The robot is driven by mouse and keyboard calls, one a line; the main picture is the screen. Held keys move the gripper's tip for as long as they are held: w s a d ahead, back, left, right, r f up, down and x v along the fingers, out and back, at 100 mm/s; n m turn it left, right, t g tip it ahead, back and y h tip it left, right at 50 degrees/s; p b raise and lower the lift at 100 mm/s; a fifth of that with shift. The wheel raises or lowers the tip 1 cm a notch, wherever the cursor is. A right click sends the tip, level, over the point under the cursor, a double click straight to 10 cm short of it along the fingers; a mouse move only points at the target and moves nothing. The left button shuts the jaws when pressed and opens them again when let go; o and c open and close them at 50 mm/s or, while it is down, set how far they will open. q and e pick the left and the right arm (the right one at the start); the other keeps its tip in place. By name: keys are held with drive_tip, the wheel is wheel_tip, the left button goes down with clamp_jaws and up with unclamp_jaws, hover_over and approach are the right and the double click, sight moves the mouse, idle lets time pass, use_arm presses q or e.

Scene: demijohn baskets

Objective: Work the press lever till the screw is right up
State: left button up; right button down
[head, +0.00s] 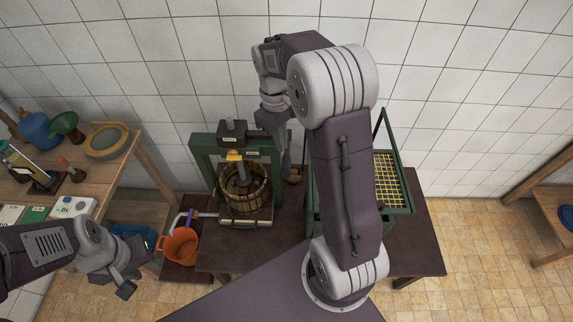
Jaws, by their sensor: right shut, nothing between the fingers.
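The press has a green frame (203,150) and a slatted wooden basket (243,196). A dark block (232,131) sits on its crossbeam. A grey screw (241,173) stands upright in the middle, reaching down into the basket, with a small yellow piece (234,156) at its upper part. I cannot make out the lever clearly; the area right of the block is partly covered by my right arm. My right gripper (286,172) points down just right of the press frame, shut and empty. My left gripper (138,268) is low at the left, away from the press; its jaw opening is unclear.
An orange jug (179,246) stands left of the press, near its spout. A green rack with yellow mesh (388,178) is to the right, partly behind my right arm. A wooden table (88,185) at the left holds a sieve (106,140), a funnel (64,123) and bottles.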

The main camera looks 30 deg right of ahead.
sight(284, 163)
drive_tip(key=shift+w+d, duration=0.15)
drive_tip(key=shift+d, duration=0.1)
drive_tip(key=shift+a, duration=0.15)
drive_tip(key=shift+s+f+b, duration=0.2)
drive_tip(key=shift+f+b, duration=0.1)
drive_tip(key=shift+b, duration=0.05)
drive_tip(key=f+b, duration=0.6)
drive_tip(key=shift+s, duration=0.2)
drive_tip(key=shift+s+f+b, duration=0.1)
drive_tip(key=shift+f+b, duration=0.15)
drive_tip(key=shift+b, duration=0.25)
drive_tip(key=shift+r, duration=0.1)
